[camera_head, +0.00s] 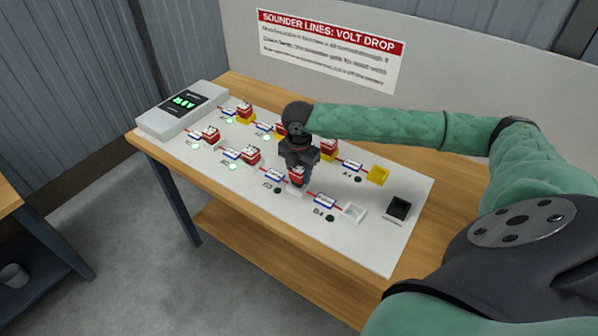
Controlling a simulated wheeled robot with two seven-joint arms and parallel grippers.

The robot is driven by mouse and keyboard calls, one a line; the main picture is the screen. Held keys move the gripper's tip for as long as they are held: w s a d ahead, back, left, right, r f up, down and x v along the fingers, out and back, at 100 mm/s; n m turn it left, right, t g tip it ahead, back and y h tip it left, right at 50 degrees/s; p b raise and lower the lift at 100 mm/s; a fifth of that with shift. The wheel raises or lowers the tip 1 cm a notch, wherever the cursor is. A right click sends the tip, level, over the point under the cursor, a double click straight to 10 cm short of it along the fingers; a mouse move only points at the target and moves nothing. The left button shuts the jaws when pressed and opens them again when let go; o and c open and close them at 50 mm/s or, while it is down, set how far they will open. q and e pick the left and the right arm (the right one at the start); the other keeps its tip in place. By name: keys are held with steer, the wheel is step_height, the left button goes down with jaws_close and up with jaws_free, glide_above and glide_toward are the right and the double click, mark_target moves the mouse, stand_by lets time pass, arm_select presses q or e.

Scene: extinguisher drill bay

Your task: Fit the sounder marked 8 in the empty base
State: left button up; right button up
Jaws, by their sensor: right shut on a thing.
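My right gripper (298,163) points down over the white board and is shut on a red sounder (297,176) in the near row. That sounder is at a white base (293,190); I cannot tell whether it is seated or just above. Its number is too small to read. At the right end, a yellow base (377,175) in the far row and a white base (353,212) in the near row are empty. My left gripper is not in view.
Other red sounders stand in both rows, including one (329,147) just right of my gripper and one (251,154) to its left. A grey panel (183,106) with a green display is at the left end. A black square holder (398,207) sits at the right.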

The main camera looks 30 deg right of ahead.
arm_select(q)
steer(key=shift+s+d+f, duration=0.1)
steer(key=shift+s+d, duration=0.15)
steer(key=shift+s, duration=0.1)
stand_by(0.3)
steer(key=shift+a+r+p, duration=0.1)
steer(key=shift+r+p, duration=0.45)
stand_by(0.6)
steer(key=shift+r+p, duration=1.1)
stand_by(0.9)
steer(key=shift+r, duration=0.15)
arm_select(e)
steer(key=shift+f, duration=1.15)
stand_by(1.4)
arm_select(q)
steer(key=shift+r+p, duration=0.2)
steer(key=shift+p, duration=0.1)
arm_select(e)
steer(key=shift+r, duration=0.15)
